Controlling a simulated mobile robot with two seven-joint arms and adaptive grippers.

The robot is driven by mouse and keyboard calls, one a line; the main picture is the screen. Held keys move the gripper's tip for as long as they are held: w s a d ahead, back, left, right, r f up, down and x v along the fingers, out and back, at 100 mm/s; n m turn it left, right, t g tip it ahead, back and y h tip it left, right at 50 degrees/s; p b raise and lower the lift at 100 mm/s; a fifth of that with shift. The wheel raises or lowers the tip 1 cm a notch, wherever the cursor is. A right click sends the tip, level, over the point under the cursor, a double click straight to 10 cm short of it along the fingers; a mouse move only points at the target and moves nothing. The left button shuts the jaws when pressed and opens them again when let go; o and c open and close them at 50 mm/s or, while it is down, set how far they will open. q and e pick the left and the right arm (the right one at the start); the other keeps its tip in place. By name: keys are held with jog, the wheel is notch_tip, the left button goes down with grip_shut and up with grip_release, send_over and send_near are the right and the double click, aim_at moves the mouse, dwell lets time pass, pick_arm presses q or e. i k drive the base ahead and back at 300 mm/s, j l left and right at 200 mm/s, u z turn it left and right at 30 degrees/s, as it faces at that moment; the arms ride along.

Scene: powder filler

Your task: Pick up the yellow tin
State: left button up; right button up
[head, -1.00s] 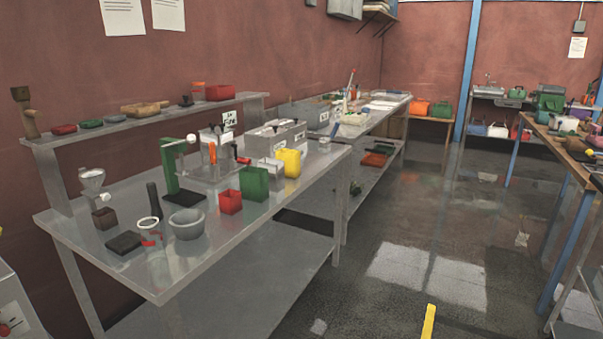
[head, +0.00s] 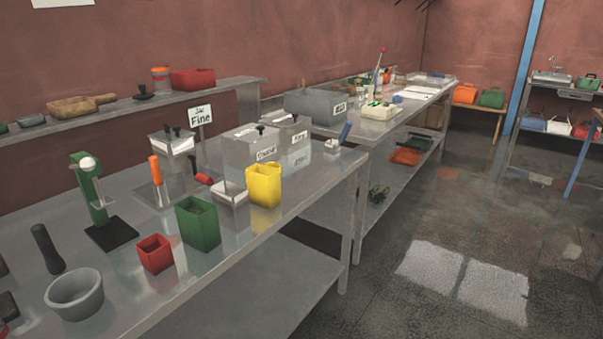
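The yellow tin (head: 264,187) stands upright and open-topped near the front edge of the steel table (head: 240,262) in the head view. A larger part of its front is unobstructed. A green tin (head: 198,226) stands to its left and nearer, and a small red tin (head: 155,254) is further left. A small white tray (head: 230,193) sits just left of the yellow tin. Neither of my grippers is in view.
Grey bins (head: 250,146) with labels stand behind the yellow tin. A grey mortar bowl (head: 74,294), a green stand (head: 92,196) and an orange-handled tool (head: 156,171) are on the left. A raised shelf (head: 130,107) runs along the back. The floor (head: 440,230) at right is open.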

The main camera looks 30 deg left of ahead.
aim_at(263, 182)
jog(key=i+u, duration=0.15)
jog(key=i, duration=0.4)
jog(key=i+l+u, duration=0.15)
jog(key=i, duration=0.4)
jog(key=i+l+u, duration=0.15)
jog(key=i, duration=0.4)
